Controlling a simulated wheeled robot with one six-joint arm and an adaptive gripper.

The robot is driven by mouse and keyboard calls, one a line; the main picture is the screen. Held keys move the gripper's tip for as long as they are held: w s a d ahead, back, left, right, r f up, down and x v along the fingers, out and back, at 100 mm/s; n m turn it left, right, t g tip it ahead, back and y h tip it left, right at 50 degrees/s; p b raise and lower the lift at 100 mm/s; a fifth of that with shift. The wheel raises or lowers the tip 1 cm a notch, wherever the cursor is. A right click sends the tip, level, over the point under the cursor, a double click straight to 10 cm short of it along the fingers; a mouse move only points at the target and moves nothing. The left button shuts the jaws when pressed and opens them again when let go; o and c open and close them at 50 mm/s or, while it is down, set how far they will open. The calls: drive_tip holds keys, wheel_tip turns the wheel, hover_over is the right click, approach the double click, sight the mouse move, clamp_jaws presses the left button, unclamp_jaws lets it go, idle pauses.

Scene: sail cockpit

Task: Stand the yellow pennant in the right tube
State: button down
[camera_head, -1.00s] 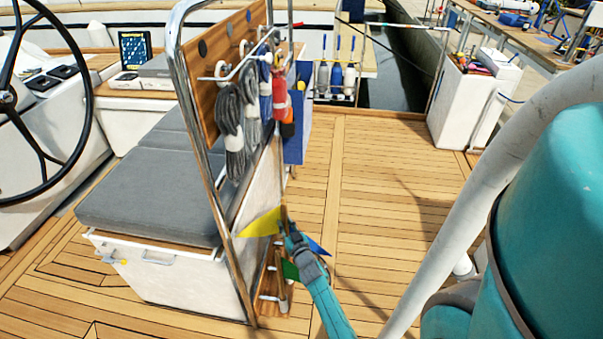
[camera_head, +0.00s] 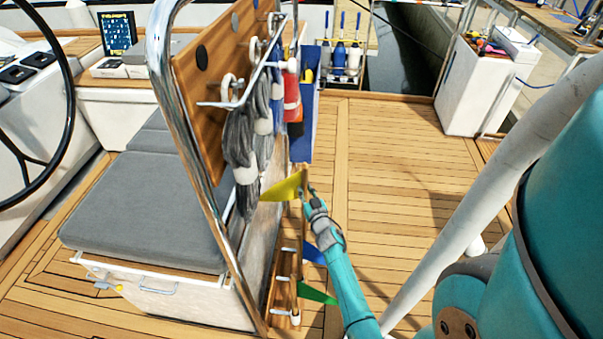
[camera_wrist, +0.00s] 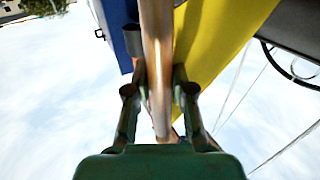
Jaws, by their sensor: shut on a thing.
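The yellow pennant (camera_head: 284,188) hangs off a thin wooden staff and points left in the head view. My gripper (camera_head: 306,192) is shut on the staff. In the wrist view the staff (camera_wrist: 157,60) runs upright between both fingers, with the yellow cloth (camera_wrist: 215,45) behind it to the right. A wooden rack (camera_head: 271,290) with white clips stands low at the end of the seat box. A blue pennant (camera_head: 314,254) and a green pennant (camera_head: 316,294) show beside the rack, below my gripper. The tubes' openings cannot be made out, and the staff's lower end is unclear.
A steel rail (camera_head: 190,150) and a wooden board with hanging grey rope coils (camera_head: 240,150) stand just left of my gripper. The grey-cushioned seat (camera_head: 150,220) is beyond the rail. Teak deck (camera_head: 390,180) to the right is clear.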

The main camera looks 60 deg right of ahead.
drive_tip(key=shift+w+d, duration=0.25)
drive_tip(key=shift+d, duration=0.1)
drive_tip(key=shift+w+d+f, duration=0.1)
drive_tip(key=shift+d+f, duration=0.05)
drive_tip(key=shift+d, duration=0.1)
wheel_tip(320, 180, down, 15)
drive_tip(key=shift+r, duration=0.2)
idle(1.2)
drive_tip(key=c, duration=0.9)
unclamp_jaws()
drive_tip(key=v, duration=1.2)
drive_tip(key=shift+a, duration=0.1)
